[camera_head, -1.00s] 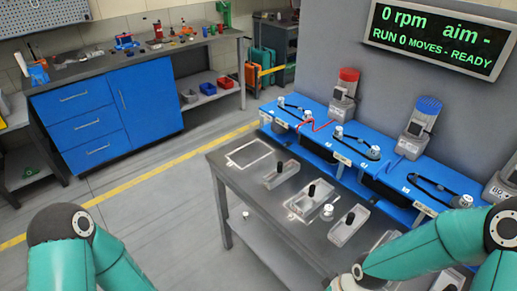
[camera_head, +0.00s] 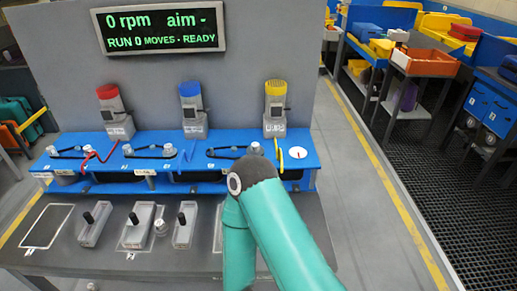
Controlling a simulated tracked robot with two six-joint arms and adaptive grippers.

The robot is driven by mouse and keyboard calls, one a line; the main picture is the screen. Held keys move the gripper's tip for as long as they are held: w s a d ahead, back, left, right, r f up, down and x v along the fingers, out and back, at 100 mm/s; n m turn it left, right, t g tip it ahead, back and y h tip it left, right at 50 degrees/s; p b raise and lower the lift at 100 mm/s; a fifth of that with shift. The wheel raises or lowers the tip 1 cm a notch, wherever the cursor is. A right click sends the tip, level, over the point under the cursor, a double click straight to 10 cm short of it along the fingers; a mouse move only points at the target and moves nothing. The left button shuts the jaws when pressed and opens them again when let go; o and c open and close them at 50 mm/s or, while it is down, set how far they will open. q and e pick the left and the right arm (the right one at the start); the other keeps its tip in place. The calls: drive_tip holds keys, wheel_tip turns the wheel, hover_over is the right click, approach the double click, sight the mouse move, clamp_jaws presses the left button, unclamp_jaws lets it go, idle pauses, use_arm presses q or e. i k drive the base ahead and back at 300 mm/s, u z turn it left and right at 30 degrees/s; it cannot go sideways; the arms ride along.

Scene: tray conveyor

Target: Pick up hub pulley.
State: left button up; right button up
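A small silver round part (camera_head: 161,227), which looks like a hub pulley, stands on the grey table (camera_head: 60,259) between two pale trays. It is too small to make out in detail. Other silver pulleys (camera_head: 169,150) sit on the blue bench behind, with dark belts around some of them. One teal arm (camera_head: 275,225), mine, rises from the bottom right of centre. Its gripper does not show. My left gripper is out of view.
Pale trays with black knobs (camera_head: 94,224) stand on the grey table. The blue bench (camera_head: 222,165) carries motors with red, blue and yellow tops (camera_head: 275,110). A sign (camera_head: 160,28) reads 0 rpm. Open floor (camera_head: 365,215) lies right of the bench.

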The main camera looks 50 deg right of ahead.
sight(254, 148)
drive_tip(key=u, duration=1.7)
drive_tip(key=i, duration=0.1)
drive_tip(key=z, duration=3.1)
drive_tip(key=k, duration=0.9)
drive_tip(key=z, duration=0.15)
drive_tip(key=i, duration=0.9)
drive_tip(key=u, duration=0.05)
